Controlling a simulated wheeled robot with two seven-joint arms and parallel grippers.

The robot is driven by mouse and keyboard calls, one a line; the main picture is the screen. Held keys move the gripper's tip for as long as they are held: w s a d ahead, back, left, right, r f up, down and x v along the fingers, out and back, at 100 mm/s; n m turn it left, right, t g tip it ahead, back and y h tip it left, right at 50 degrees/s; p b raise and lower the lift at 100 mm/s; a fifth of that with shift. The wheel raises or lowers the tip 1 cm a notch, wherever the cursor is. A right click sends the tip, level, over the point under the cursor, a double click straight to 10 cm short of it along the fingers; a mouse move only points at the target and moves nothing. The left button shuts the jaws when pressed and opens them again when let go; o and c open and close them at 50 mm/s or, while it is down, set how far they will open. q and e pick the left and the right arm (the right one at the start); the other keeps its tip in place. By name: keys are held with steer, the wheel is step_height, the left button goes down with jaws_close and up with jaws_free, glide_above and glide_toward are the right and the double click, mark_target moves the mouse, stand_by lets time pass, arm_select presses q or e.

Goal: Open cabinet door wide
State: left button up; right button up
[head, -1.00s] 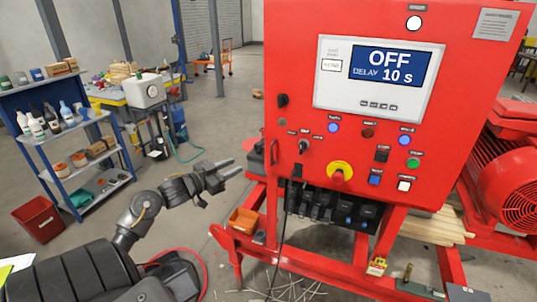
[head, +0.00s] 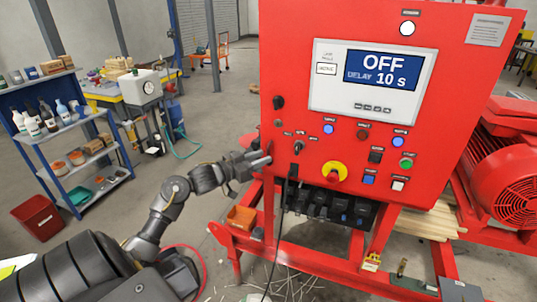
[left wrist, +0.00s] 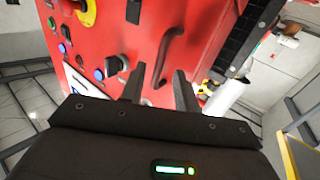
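The red cabinet door (head: 300,60) faces me and looks closed, with a display panel reading OFF, DELAY 10 s. Its bar handle (left wrist: 172,52) shows in the left wrist view, ahead of the fingertips. In the head view the handle (head: 270,147) is a small dark mark at the door's left edge, just above the fingers. My left gripper (head: 267,158) is open beside that edge. In the left wrist view its two fingers (left wrist: 160,70) stand apart with nothing between them, pointing toward the handle; I cannot tell whether they touch it. My right gripper is not in view.
Switches and buttons, including a yellow-and-red knob (head: 334,171), sit on the door's lower part. A black cable (head: 279,240) hangs below. A blue shelf (head: 85,125) with bottles and a red bin (head: 39,215) stand left. Open floor (head: 225,120) lies between shelf and cabinet.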

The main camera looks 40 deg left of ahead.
arm_select(q)
steer(key=shift+x, duration=1)
jaws_close()
